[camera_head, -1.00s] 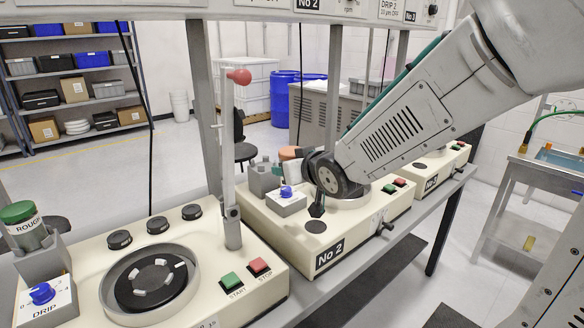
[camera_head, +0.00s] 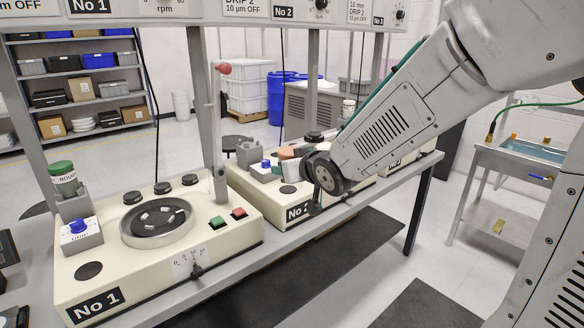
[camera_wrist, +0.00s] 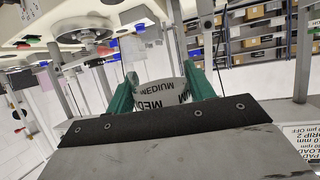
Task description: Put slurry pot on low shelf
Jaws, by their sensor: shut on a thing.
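The slurry pot (camera_wrist: 160,93), with a white label reading MEDIUM, sits between the green fingers of my gripper (camera_wrist: 160,84) in the wrist view. The fingers are shut on its sides. In the head view my wrist hides most of my gripper, and an orange lid (camera_head: 287,153) shows just left of it, above the No 2 machine. A steel stand at the right has a low shelf (camera_head: 480,222) with a small brass-coloured block on it. I cannot tell whether this is the task's low shelf.
The No 1 machine (camera_head: 90,268) stands on the bench at the left, with a green-lidded ROUGH pot (camera_head: 64,178) in its holder. Bench posts rise beside my arm. A storage rack (camera_head: 75,125) stands far left. Dark mats (camera_head: 335,262) lie on clear floor before the bench.

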